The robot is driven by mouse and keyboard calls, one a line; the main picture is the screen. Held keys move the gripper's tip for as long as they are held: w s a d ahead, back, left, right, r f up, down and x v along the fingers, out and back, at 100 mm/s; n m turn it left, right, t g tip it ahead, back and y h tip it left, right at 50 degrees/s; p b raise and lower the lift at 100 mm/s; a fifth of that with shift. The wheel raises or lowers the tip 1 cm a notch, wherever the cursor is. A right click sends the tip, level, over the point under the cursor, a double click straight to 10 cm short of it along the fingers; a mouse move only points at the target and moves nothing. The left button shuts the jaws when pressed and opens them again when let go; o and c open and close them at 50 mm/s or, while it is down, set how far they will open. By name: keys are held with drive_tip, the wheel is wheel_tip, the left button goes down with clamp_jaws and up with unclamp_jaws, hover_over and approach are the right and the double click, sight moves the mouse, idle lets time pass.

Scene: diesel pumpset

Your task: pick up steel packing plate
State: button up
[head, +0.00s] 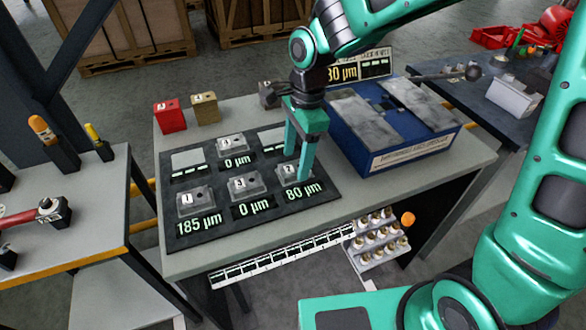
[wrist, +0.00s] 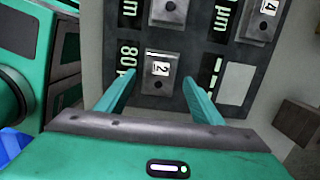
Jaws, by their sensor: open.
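Small grey metal plates sit on a dark measuring board (head: 327,206) on the bench. The plate numbered 2 (head: 293,179) has an 80 µm reading in front of it; it also shows in the wrist view (wrist: 160,86). Plate 1 (head: 196,203) reads 185 µm; plate 3 (head: 246,188) and one behind it (head: 232,148) read 0 µm. The frames do not show which is called the steel packing plate. My gripper (head: 297,158) points down at plate 2, fingers open. In the wrist view its fingertips (wrist: 159,78) lie either side of plate 2. Contact cannot be told.
A blue box with grey top plates (head: 395,135) stands close right of my gripper, with an 80 µm display behind. Red (head: 170,117) and tan (head: 205,108) blocks stand at the back left. A rack of small round parts (head: 378,238) is below the bench front.

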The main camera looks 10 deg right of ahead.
drive_tip(key=shift+a+f, duration=0.15)
drive_tip(key=shift+f, duration=0.75)
drive_tip(key=c, duration=1.5)
wheel_tip(320, 180, up, 4)
drive_tip(key=shift+r, duration=0.25)
drive_tip(key=s+a+r, duration=0.2)
drive_tip(key=s, duration=0.1)
drive_tip(key=s+a+r, duration=0.2)
drive_tip(key=s+a, duration=0.1)
drive_tip(key=s+a+r, duration=0.2)
drive_tip(key=s, duration=0.1)
drive_tip(key=shift+a+r, duration=0.3)
drive_tip(key=shift+f, duration=0.1)
